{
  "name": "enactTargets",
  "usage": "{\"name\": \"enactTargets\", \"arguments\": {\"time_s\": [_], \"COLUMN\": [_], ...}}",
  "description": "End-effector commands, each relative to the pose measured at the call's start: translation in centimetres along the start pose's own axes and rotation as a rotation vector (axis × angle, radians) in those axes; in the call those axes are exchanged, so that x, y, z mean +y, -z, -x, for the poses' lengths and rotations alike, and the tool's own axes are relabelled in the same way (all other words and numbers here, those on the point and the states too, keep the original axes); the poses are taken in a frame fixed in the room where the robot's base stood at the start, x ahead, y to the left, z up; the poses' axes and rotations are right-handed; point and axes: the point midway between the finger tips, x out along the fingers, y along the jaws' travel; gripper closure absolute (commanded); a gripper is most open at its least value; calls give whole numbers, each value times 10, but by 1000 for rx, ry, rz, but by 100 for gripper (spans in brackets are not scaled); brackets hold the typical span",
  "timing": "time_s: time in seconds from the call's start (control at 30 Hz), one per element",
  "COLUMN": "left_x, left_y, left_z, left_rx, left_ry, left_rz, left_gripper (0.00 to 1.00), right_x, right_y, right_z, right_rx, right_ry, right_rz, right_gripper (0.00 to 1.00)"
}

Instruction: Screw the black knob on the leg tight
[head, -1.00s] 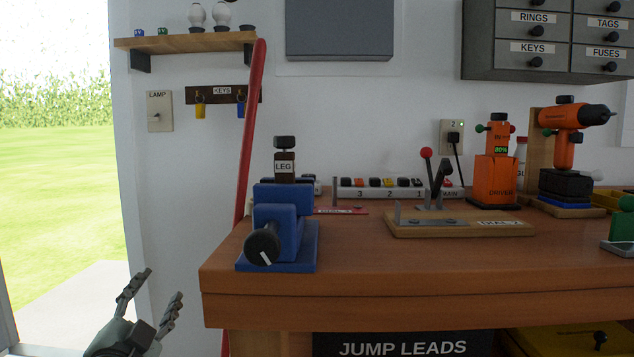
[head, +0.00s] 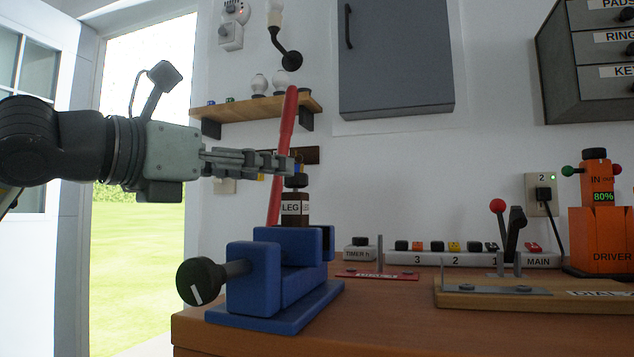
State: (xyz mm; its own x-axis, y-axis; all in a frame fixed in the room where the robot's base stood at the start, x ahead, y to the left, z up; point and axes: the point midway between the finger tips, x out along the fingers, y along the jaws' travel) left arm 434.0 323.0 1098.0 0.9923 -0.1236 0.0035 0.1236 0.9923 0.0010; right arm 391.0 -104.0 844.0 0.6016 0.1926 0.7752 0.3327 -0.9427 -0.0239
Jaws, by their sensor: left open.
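The leg (head: 295,209) is a dark brown block labelled LEG, standing upright in the blue vise (head: 254,277) on the left end of the workbench. The black knob (head: 296,181) sits on top of the leg, partly hidden by my gripper. My left gripper (head: 287,164) comes in level from the left, its fingertips at the height of the knob's top, in front of or just above it. Its fingers are seen edge-on; whether they touch the knob I cannot tell. My right gripper is not in view.
The vise's black handle (head: 200,282) sticks out front left. A red bar (head: 283,150) leans behind the leg. A power strip (head: 470,257), a wooden board with a lever (head: 540,299) and an orange driver (head: 598,240) stand to the right. The wooden bench (head: 400,322) is clear in front.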

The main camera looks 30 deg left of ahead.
Motion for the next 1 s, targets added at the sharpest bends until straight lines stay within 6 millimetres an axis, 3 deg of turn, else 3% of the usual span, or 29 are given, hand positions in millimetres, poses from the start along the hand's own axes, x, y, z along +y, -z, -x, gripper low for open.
{"name": "enactTargets", "arguments": {"time_s": [0.4,0.6,0.83,1.0], "left_x": [0,0,0,0], "left_y": [2,2,2,2], "left_z": [-63,-74,-75,-74], "left_rx": [8,4,4,4], "left_ry": [0,3,4,4], "left_rz": [-1,1,1,1], "left_gripper": [49,49,49,70], "right_x": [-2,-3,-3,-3], "right_y": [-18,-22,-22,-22], "right_z": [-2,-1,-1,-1], "right_rx": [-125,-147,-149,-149], "right_ry": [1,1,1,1], "right_rz": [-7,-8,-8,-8], "right_gripper": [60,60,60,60]}}
